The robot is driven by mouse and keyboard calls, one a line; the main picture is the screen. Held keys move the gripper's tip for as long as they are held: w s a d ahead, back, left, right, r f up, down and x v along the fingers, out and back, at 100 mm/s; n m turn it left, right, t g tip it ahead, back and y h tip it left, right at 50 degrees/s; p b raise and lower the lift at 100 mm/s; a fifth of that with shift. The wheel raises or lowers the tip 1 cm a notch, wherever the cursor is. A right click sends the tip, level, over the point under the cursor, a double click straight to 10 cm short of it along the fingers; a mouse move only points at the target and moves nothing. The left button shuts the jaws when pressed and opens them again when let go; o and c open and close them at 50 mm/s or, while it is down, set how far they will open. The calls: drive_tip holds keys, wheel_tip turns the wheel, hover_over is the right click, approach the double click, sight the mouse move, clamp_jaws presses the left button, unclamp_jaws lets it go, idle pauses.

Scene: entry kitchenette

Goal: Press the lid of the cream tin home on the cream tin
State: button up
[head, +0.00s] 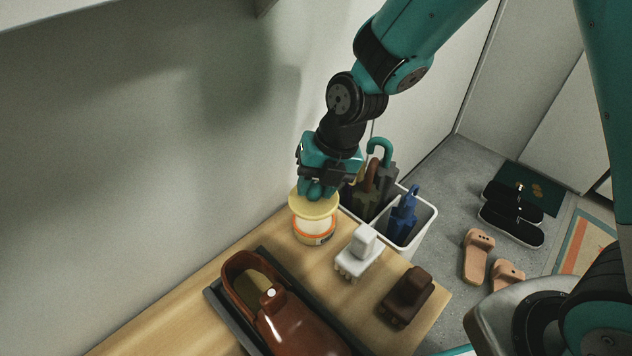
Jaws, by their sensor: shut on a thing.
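The cream tin (313,230), a short round tin with a pale body and orange bands, stands upright near the wall-side back corner of the wooden top. Its pale yellow lid (314,207) is a wide flat disc right over the tin's mouth, roughly level and wider than the tin. My gripper (316,190) points down from above and is shut on the lid's top; the fingers hide the part they grip. The lid hides the tin's rim, so I cannot tell whether it is fully seated or a small gap is left.
A white brush (357,255) and a dark brown brush (406,296) lie right of the tin. A brown shoe (290,315) lies on a dark tray (225,312) in front. A white umbrella bin (425,222) stands beyond the edge. The wall is close on the left.

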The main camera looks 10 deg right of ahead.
sight(316, 201)
drive_tip(key=shift+f, duration=0.1)
drive_tip(key=shift+f+b, duration=1.9)
drive_tip(key=shift+f, duration=0.45)
drive_tip(key=shift+f+b, duration=0.35)
drive_tip(key=shift+f, duration=0.2)
